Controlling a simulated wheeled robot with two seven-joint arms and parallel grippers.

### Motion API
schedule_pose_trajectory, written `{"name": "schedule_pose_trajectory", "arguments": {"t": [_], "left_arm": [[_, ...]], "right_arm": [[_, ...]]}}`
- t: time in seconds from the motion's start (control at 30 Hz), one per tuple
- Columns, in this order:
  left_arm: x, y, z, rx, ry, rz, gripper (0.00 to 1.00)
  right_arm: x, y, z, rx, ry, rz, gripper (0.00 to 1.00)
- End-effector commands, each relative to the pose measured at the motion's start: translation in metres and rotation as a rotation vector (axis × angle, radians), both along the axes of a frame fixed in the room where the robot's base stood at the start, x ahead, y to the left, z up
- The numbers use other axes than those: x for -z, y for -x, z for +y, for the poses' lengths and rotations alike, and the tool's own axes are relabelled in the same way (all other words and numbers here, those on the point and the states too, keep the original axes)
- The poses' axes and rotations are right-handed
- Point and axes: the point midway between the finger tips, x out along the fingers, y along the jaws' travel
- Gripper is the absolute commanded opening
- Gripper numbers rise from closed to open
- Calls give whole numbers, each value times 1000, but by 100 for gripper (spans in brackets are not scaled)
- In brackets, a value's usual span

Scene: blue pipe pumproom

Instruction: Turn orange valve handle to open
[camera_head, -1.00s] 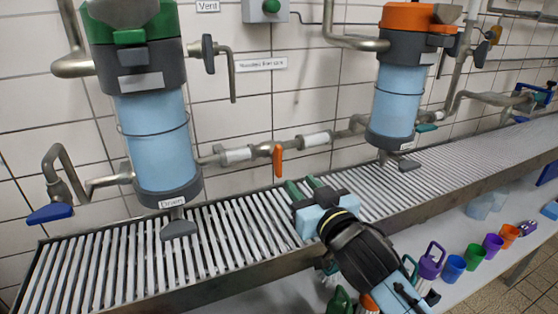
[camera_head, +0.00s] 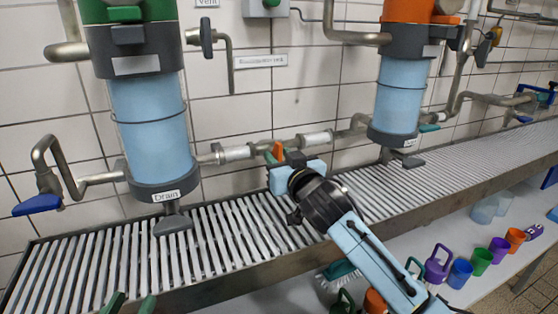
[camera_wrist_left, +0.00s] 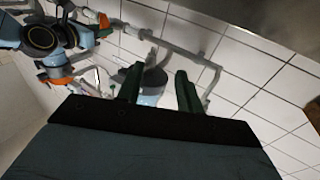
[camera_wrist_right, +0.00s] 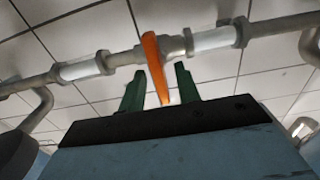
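The orange valve handle (camera_head: 278,151) sits on the horizontal metal pipe between the two tanks. In the right wrist view the handle (camera_wrist_right: 155,62) points down from the pipe, slightly tilted, its lower end between my right gripper's green fingers. My right gripper (camera_head: 283,157) is open, with visible gaps on both sides of the handle (camera_wrist_right: 160,86); in the head view it partly hides the handle. My left gripper (camera_head: 130,304) is open and empty at the bottom edge of the head view, in front of the slatted tray. Its two green fingers also stand apart in the left wrist view (camera_wrist_left: 159,88).
A green-topped tank (camera_head: 150,125) stands left and an orange-topped tank (camera_head: 400,95) right. A blue lever (camera_head: 37,204) is at far left. The slatted metal tray (camera_head: 225,245) runs below the pipes. Several coloured cups and jugs (camera_head: 460,272) stand on the lower shelf.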

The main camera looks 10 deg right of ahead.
Motion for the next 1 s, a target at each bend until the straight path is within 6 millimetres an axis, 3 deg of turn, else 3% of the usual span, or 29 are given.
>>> {"name": "schedule_pose_trajectory", "arguments": {"t": [0.47, 0.7, 1.0], "left_arm": [[-12, 1, -2, 4, 22, -70, 36], [-12, 1, -2, 4, 20, -68, 36], [-10, 1, -2, 4, 17, -55, 36]], "right_arm": [[0, -8, 2, 0, -1, 0, 33], [0, -8, 2, 0, -1, 0, 1], [0, -7, 2, 0, 5, 0, 0]]}}
